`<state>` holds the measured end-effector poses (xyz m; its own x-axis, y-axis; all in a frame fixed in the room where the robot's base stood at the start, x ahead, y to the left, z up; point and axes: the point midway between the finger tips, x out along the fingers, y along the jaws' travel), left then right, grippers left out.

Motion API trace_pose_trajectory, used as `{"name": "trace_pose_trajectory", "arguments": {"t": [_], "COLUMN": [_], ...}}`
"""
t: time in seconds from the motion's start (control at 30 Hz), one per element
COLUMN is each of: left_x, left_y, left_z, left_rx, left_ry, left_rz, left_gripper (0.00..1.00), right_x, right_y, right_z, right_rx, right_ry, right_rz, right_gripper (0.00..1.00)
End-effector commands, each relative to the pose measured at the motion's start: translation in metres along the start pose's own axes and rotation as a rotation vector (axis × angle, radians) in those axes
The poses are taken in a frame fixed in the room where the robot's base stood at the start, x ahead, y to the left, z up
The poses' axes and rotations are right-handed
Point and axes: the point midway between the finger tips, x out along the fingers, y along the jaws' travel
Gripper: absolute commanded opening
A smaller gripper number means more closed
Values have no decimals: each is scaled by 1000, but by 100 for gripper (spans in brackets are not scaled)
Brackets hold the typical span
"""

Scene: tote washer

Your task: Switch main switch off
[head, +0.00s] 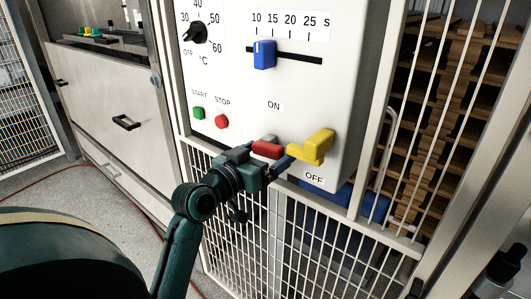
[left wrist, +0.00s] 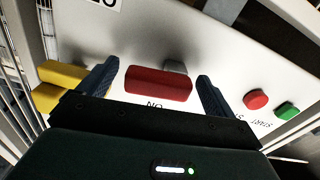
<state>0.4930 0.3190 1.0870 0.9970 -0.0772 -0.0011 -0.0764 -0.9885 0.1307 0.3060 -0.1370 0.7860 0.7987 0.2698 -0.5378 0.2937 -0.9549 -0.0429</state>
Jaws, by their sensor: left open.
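A red handle (head: 267,149) on a grey mount sits on the white control panel (head: 230,90), below the ON label (head: 274,105) and up-left of the OFF label (head: 314,177). A yellow angled handle (head: 318,147) is just right of it, above OFF. No label names either one as the main switch. My left gripper (head: 264,160) is open in front of the red handle. In the left wrist view the red handle (left wrist: 158,84) lies between the spread fingers, with gaps on both sides. The yellow handle (left wrist: 62,74) is just outside one finger. My right gripper is not in view.
A green START button (head: 198,113) and a red STOP button (head: 222,121) are left of the handles. A blue slider (head: 264,54) and a black dial (head: 195,32) are above. White mesh (head: 240,225) is below, and a grab bar (head: 384,150) is at right.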

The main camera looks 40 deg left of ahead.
Motion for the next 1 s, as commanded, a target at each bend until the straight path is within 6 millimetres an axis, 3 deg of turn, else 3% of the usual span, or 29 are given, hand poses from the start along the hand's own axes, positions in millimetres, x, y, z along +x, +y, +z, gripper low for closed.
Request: {"name": "trace_pose_trajectory", "arguments": {"t": [0.13,0.67,1.0], "left_x": [0,0,0], "left_y": [0,0,-1], "left_z": [0,0,2], "left_rx": [0,0,124], "left_ry": [1,1,-1], "left_rz": [0,0,2], "left_gripper": [90,47,46], "right_x": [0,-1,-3], "right_y": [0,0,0], "right_z": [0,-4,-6], "right_rx": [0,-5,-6], "right_ry": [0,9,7], "right_rz": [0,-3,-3], "right_gripper": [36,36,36]}}
